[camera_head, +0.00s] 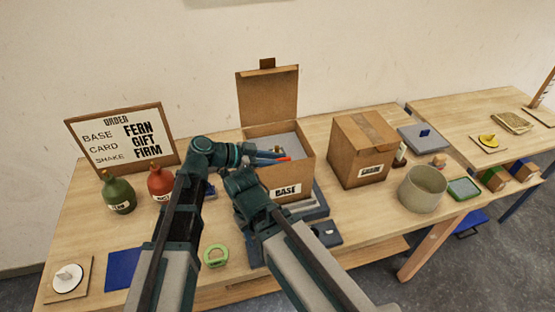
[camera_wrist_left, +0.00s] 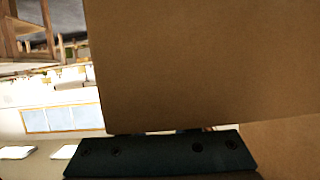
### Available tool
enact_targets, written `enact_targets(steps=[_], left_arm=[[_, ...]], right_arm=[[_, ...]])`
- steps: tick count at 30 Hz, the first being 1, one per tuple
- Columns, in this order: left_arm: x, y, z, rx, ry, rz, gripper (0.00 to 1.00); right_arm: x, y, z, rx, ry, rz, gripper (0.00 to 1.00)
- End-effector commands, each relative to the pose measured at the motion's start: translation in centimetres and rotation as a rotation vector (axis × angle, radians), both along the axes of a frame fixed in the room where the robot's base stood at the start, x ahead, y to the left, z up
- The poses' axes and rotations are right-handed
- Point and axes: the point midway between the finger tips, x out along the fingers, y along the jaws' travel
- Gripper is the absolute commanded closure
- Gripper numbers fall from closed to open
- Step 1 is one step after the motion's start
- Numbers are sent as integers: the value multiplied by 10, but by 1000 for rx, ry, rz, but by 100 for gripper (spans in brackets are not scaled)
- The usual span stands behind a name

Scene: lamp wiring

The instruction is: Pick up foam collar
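No piece stands out clearly as the foam collar. A pale grey surface (camera_head: 286,141) shows inside the open cardboard box labelled BASE (camera_head: 304,168), and I cannot tell whether it is the collar. My left gripper (camera_head: 276,157) reaches in from the left over that box, with blue and red parts at its tip. Its finger gap is too small to read. In the left wrist view, plain cardboard (camera_wrist_left: 200,65) fills most of the picture beyond the dark mount, and no fingers show. My right arm is folded in front of the box, and its gripper is hidden.
A closed box (camera_head: 362,150) stands right of the open one, with a grey-beige round tub (camera_head: 423,188) beyond it. Green (camera_head: 119,194) and red (camera_head: 160,183) bottles stand at left by the order sign (camera_head: 122,138). A green ring (camera_head: 215,255) lies near the front edge.

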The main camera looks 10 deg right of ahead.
Motion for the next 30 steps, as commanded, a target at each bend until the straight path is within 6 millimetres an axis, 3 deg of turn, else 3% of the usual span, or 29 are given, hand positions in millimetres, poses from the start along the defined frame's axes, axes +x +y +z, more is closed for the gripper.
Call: enact_targets(steps=[5, 10, 24, 30], left_arm=[[0, 0, 0, 0, 1, 1, 72], [0, 0, 0, 0, 1, 1, 100], [0, 0, 1, 0, 1, 1, 100], [0, 0, 10, 0, 1, 1, 100]], right_arm=[[0, 0, 0, 0, 0, 0, 50], [0, 0, 0, 0, 0, 0, 50], [0, 0, 1, 0, 0, 0, 50], [0, 0, 10, 0, 0, 0, 50]])
